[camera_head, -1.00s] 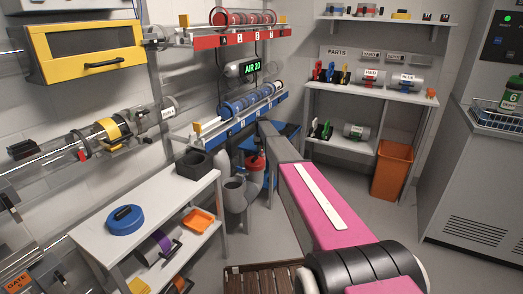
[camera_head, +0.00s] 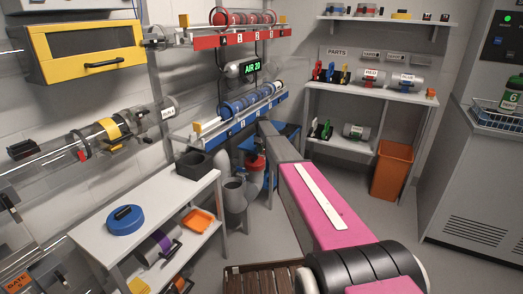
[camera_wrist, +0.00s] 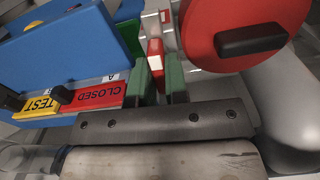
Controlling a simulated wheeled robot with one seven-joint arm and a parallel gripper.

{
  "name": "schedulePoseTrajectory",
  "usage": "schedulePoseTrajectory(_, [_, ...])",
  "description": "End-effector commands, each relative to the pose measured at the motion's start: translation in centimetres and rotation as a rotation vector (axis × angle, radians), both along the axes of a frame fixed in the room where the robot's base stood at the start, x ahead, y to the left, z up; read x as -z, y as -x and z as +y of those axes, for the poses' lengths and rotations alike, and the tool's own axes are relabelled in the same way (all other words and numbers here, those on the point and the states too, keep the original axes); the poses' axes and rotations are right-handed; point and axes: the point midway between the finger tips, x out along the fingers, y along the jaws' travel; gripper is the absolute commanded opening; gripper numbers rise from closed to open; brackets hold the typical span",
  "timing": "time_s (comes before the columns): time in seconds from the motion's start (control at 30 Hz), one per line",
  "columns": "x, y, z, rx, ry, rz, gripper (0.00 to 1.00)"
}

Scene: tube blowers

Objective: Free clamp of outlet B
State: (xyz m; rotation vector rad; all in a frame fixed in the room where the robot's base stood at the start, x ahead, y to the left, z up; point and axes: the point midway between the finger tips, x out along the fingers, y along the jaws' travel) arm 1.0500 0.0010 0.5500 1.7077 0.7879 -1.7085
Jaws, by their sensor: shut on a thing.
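In the wrist view my gripper (camera_wrist: 161,82) has two green-tipped fingers closed about a narrow red clamp lever (camera_wrist: 155,62) with a white patch. Part of the lever is hidden between the fingers. A large red disc cap (camera_wrist: 240,30) with a black grip is just right of the fingers. A blue panel (camera_wrist: 60,50) is on the left, with a letter A, a red CLOSED label (camera_wrist: 97,95) and a yellow TEST label (camera_wrist: 40,104). No letter B is readable here. In the head view my arm reaches to the back corner and my gripper is hidden.
In the head view a white bench (camera_head: 90,236) with a blue round cap (camera_head: 125,219) stands left of my arm. An orange bin (camera_head: 391,170) is at right. Floor is free right of my arm.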

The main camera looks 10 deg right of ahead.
Motion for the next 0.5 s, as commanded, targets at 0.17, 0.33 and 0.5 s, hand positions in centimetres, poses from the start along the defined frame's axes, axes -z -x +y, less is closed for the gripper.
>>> schedulePoseTrajectory(0.17, [-0.09, -0.02, -0.01, -0.062, 0.001, -0.001, 0.0])
schedulePoseTrajectory(0.33, [-0.09, -0.02, -0.01, -0.089, 0.001, -0.001, 0.0])
schedulePoseTrajectory(0.5, [-0.09, -0.02, -0.02, -0.097, 0.001, -0.001, 0.0])
